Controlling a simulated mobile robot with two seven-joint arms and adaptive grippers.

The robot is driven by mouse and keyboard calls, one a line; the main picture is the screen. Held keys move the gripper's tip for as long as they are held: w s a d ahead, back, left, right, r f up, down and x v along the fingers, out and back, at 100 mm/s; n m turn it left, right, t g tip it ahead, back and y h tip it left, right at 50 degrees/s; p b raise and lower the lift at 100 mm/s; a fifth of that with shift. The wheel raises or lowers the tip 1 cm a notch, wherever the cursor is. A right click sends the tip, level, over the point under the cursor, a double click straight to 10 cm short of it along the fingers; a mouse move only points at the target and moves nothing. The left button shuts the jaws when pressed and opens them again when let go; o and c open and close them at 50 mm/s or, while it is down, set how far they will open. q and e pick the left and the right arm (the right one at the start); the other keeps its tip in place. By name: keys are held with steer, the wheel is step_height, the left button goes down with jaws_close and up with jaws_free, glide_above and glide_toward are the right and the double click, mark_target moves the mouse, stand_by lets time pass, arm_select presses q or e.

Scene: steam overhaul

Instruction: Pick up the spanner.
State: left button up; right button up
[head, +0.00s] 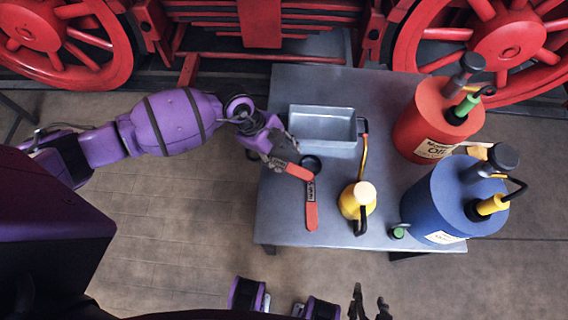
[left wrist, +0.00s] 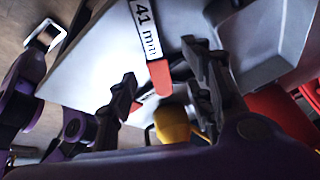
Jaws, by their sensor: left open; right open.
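A spanner with a red handle and a dark ring end (head: 311,205) lies on the grey table, handle towards me. My left gripper (head: 284,166) is open just to the left of its ring end. A short red strip (head: 299,172) shows at the left fingertips; I cannot tell what it belongs to. In the left wrist view, a red handle with a "41 mm" label (left wrist: 147,30) shows between the open fingers of the left gripper (left wrist: 162,85); contact cannot be told. My right gripper (head: 370,302) is open and empty at the bottom edge.
The grey table (head: 285,215) also holds a metal tray (head: 323,143), a yellow oil can (head: 351,204), a red oil drum (head: 420,120) and a blue drum (head: 430,205). Red engine wheels (head: 500,45) stand behind. The table's front left is clear.

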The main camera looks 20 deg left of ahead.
mark_target(289, 166)
arm_select(q)
steer(key=x, duration=0.3)
steer(key=b+x, duration=0.1)
steer(key=x, duration=0.1)
steer(key=shift+s+d+f, duration=0.1)
steer(key=shift+s, duration=0.2)
jaws_close()
